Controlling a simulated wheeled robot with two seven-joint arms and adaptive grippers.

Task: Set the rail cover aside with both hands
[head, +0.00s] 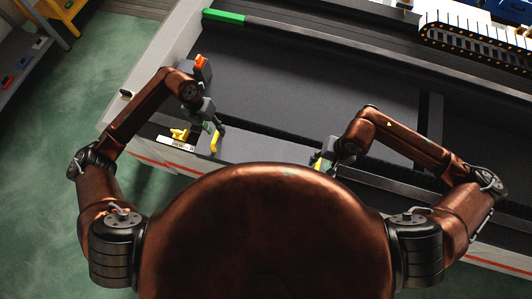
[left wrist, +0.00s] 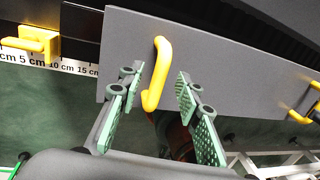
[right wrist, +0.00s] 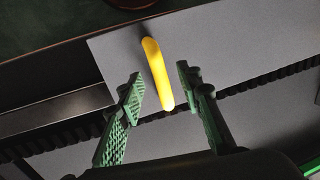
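The rail cover is a flat grey panel (head: 262,149) with two yellow handles, lying along the rack's near side. It also shows in the left wrist view (left wrist: 215,55) and the right wrist view (right wrist: 215,45). My left gripper (left wrist: 157,82) is open, its fingers on either side of the left yellow handle (left wrist: 157,72) with gaps on both sides. My right gripper (right wrist: 161,78) is open around the right yellow handle (right wrist: 157,72), also with gaps. In the head view my left gripper (head: 212,128) and right gripper (head: 327,157) are above the cover; my body hides part of its near edge.
A yellow stop (left wrist: 38,42) on a centimetre scale (left wrist: 60,66) sits left of the cover. A dark bed (head: 300,90) lies behind, with a green-ended bar (head: 224,16) and a cable chain (head: 470,35) at the back. Green floor (head: 50,150) is open at left.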

